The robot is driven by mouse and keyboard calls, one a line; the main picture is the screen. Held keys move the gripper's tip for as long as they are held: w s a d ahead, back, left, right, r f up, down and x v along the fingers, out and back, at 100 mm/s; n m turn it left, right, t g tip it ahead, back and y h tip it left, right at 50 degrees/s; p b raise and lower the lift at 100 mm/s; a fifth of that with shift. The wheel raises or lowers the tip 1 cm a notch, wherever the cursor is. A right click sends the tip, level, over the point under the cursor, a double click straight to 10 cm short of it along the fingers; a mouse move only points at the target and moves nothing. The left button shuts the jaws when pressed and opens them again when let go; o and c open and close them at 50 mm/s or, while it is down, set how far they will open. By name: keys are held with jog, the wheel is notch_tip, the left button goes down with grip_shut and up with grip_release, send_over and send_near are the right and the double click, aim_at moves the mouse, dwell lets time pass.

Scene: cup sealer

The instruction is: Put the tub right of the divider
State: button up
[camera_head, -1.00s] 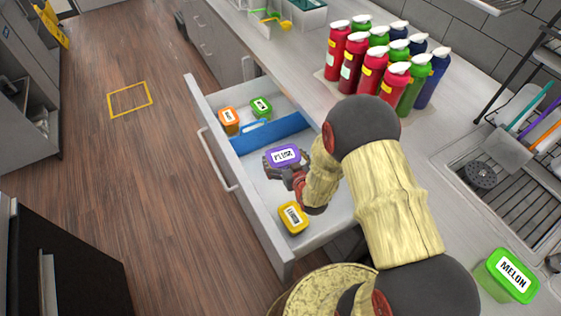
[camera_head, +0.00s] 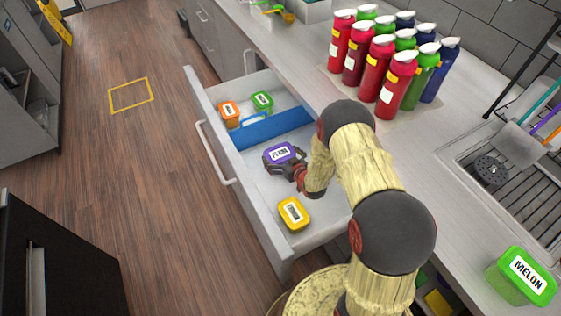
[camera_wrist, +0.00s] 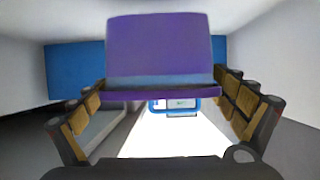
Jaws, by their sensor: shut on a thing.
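A purple tub with a white label (camera_head: 281,153) is between the fingers of my gripper (camera_head: 284,159), inside the open drawer. The blue divider (camera_head: 272,129) crosses the drawer just beyond the tub, and the tub is on its near side, apart from it in the head view. In the wrist view the purple tub (camera_wrist: 160,48) fills the top middle between the two fingers, with the divider (camera_wrist: 70,72) behind it. I cannot tell whether the tub's bottom touches the drawer floor.
A yellow tub (camera_head: 293,213) sits nearer in the same compartment. Orange (camera_head: 229,112) and green (camera_head: 262,101) tubs are beyond the divider. The drawer's front wall (camera_head: 236,170) borders the space. A green melon tub (camera_head: 522,277) and several bottles (camera_head: 375,65) stand on the counter.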

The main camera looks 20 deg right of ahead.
jog(key=shift+f+b, duration=0.55)
jog(key=shift+f, duration=1.25)
jog(key=shift+f, duration=0.1)
jog(key=o, duration=1.1)
jog(key=shift+f, duration=0.15)
jog(key=shift+o, duration=0.3)
jog(key=shift+r, duration=0.2)
jog(key=shift+s+d+r, duration=0.1)
jog(key=shift+s+r, duration=0.05)
jog(key=shift+s, duration=0.1)
jog(key=p+v, duration=0.3)
jog(key=v, duration=0.8)
jog(key=shift+s, duration=0.2)
jog(key=shift+r, duration=0.1)
